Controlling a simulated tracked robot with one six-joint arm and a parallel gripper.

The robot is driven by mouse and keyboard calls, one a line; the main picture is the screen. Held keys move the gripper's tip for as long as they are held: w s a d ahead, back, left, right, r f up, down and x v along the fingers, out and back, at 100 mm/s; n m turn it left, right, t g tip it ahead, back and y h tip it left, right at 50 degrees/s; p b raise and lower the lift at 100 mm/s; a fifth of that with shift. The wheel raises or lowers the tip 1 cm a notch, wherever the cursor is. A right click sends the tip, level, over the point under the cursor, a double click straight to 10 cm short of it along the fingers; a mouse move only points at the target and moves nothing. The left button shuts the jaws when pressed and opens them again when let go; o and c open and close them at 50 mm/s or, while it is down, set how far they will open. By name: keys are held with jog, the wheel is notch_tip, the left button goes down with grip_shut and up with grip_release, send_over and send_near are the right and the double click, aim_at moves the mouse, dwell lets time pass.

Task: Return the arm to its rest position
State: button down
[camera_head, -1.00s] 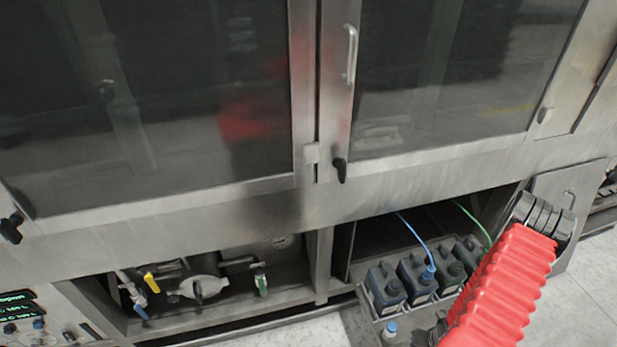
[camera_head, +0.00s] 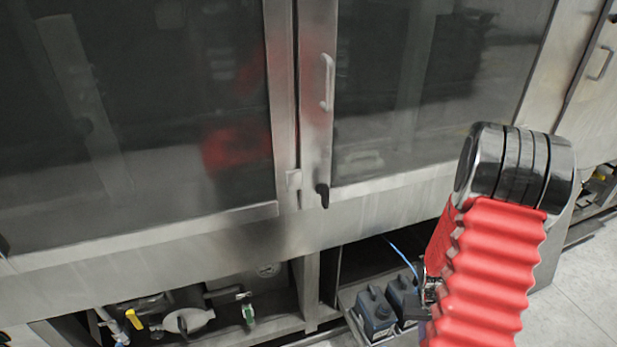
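My arm, in a red ribbed sleeve with a shiny dark joint at its top, rises at the right of the head view. Behind the sleeve's left edge a second red part of my arm and a small piece of metal show. My gripper's fingers cannot be made out; the sleeve may hide them. The arm stands in front of the tunnel washer (camera_head: 130,240), apart from its doors as far as I can tell.
The washer has two large dark glass doors with a handle (camera_head: 328,82) and a black latch (camera_head: 322,195). Below, dark blue canisters (camera_head: 374,312) stand in a pulled-out tray, partly behind my arm. A yellow-handled valve (camera_head: 134,319) is at the lower left. Floor (camera_head: 585,270) shows at the right.

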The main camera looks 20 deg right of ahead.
jog(key=a+r+n+t, duration=0.2)
jog(key=a+r+t, duration=0.1)
jog(key=a+r, duration=1.1)
jog(key=a+r+n+t, duration=0.3)
jog(key=a+r, duration=1.1)
jog(key=r, duration=0.9)
jog(key=shift+w+a+n+t+y, duration=0.15)
jog(key=shift+w+n+t+y, duration=0.2)
jog(key=shift+t, duration=0.25)
jog(key=shift+s, duration=0.1)
